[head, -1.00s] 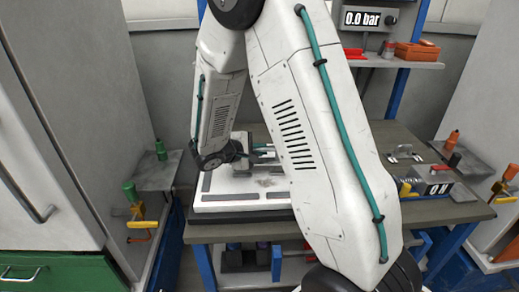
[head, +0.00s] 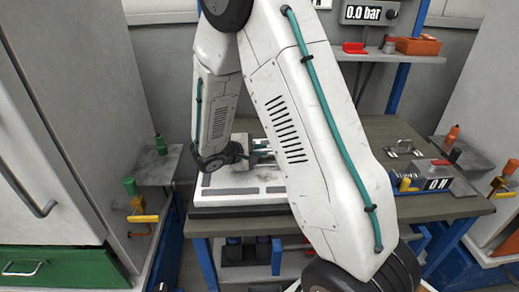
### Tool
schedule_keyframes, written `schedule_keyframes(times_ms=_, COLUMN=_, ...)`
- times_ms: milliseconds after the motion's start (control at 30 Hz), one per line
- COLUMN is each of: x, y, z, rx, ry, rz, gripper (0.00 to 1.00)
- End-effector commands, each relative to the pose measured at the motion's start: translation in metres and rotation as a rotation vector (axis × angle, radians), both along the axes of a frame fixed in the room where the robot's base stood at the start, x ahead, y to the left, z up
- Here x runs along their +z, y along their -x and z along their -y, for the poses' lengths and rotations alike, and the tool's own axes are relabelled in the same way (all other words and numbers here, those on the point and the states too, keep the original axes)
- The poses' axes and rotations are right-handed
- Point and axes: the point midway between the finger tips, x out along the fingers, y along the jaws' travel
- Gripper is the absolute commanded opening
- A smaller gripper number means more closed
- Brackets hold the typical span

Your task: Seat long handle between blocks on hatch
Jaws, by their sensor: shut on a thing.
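The hatch appears as a white panel (head: 225,197) with dark grey strips, lying flat on the workbench. My gripper (head: 262,153) reaches across from the left, low over the panel's back part. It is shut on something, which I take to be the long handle. My own forearm covers the fingertips' right side and most of the held thing, so its shape and its contact with the panel cannot be told. The blocks cannot be made out; the panel's right half is behind my arm.
A metal bracket-like handle (head: 403,148) lies on the workbench (head: 390,130) at the right. Cabinets (head: 45,120) flank both sides. A shelf with an orange box (head: 420,46) is behind.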

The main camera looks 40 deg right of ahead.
Motion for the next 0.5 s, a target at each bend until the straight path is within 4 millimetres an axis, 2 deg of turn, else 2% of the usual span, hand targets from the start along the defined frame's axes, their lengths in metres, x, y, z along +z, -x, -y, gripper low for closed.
schedule_keyframes(times_ms=33, x=-0.001, y=0.000, z=0.000, rx=0.000, ry=0.000, rz=-0.001, gripper=0.00)
schedule_keyframes(times_ms=100, x=-0.001, y=0.000, z=0.000, rx=0.000, ry=0.000, rz=0.000, gripper=0.26)
schedule_keyframes(times_ms=133, x=-0.001, y=0.000, z=0.000, rx=0.000, ry=0.000, rz=0.000, gripper=0.34)
schedule_keyframes(times_ms=167, x=-0.001, y=0.000, z=0.000, rx=0.000, ry=0.000, rz=0.000, gripper=0.38)
schedule_keyframes(times_ms=367, x=-0.002, y=0.000, z=0.000, rx=0.000, ry=-0.001, rz=0.000, gripper=0.38)
schedule_keyframes(times_ms=500, x=0.003, y=0.001, z=-0.011, rx=0.002, ry=-0.001, rz=0.001, gripper=0.38)
